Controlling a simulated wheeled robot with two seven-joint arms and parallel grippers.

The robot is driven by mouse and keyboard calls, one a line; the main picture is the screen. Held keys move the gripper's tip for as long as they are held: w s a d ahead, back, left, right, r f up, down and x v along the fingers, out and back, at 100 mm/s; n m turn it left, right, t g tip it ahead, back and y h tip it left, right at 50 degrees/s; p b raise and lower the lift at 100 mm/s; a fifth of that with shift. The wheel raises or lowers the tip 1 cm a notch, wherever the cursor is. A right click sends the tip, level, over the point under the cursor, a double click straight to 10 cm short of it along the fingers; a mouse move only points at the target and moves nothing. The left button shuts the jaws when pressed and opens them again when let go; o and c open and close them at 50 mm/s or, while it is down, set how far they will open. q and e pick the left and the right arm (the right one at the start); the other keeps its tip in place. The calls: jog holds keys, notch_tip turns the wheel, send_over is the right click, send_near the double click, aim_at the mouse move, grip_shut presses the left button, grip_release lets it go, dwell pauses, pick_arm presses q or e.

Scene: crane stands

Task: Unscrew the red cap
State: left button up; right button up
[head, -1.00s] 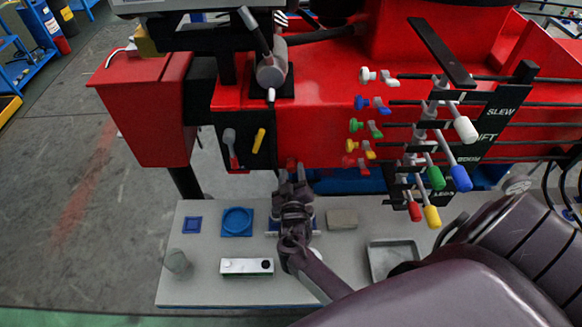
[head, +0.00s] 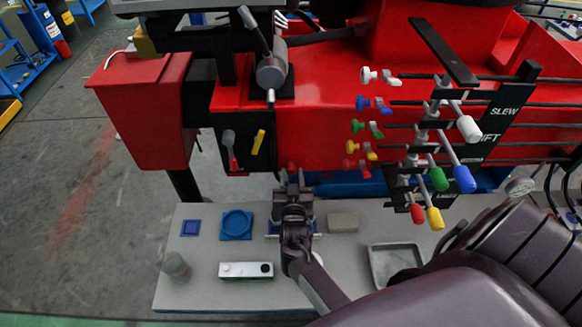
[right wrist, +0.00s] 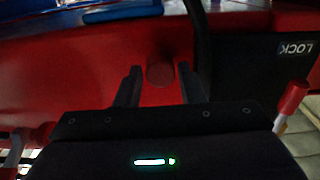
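The red cap (right wrist: 160,75) is a small round knob on the red crane body, seen end-on in the right wrist view. It also shows as a small red spot (head: 292,167) in the head view, just beyond my right gripper's fingertips. My right gripper (head: 292,177) is open. In the right wrist view its dark fingers stand on either side of the cap, with a gap visible on both sides. I cannot tell how far the fingertips reach along the cap. My left gripper is not in view.
Below my right gripper is a grey table (head: 205,293) with a blue round dish (head: 236,223), a white-topped device (head: 245,270) and a metal tray (head: 374,265). Colored levers (head: 438,180) stand to the right. A dark hose (right wrist: 200,40) runs close to the right finger.

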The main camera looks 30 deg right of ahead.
grip_shut()
jog(key=shift+s, duration=0.1)
dwell(0.3)
jog(key=n+p, duration=0.1)
jog(key=n, duration=0.2)
jog(key=shift+f+n, duration=0.15)
jog(key=shift+n, duration=0.95)
